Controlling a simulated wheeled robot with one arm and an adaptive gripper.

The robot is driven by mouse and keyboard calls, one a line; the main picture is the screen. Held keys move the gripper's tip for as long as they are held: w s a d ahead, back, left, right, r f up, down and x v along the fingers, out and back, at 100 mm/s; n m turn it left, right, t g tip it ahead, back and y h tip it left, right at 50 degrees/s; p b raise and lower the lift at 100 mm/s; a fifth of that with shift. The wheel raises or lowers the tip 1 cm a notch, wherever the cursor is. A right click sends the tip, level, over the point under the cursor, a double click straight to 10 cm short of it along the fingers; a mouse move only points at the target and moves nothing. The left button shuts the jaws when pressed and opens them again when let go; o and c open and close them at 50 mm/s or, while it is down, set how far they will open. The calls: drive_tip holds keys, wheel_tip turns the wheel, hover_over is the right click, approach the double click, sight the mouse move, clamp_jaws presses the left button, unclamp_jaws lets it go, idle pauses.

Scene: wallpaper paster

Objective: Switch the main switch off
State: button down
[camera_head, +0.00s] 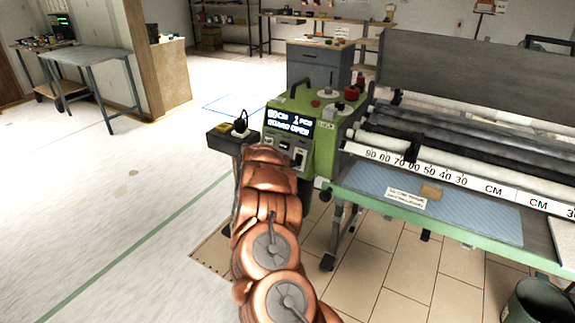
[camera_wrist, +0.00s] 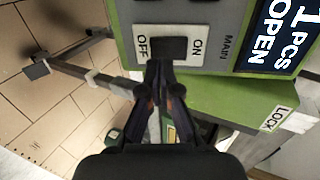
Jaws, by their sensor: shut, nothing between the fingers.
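The main switch (camera_wrist: 168,47) is a black rocker on a white plate, with OFF at its left and ON at its right in the wrist view. The word MAIN is printed beside it on the grey panel. In the head view the main switch (camera_head: 299,157) is low on the green machine's control box. My gripper (camera_wrist: 160,68) is shut and empty. Its fingertips are at the near edge of the rocker; I cannot tell whether they touch it. Which way the rocker is tipped is unclear. My arm hides the gripper in the head view.
The display (camera_head: 289,123) is lit above the switch and reads OPEN. A LOCK label (camera_wrist: 277,118) is on the green side. A dark ledge with a black and yellow item (camera_head: 240,123) stands left of the control box.

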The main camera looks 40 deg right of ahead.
sight(298, 160)
drive_tip(key=shift+x, duration=1.55)
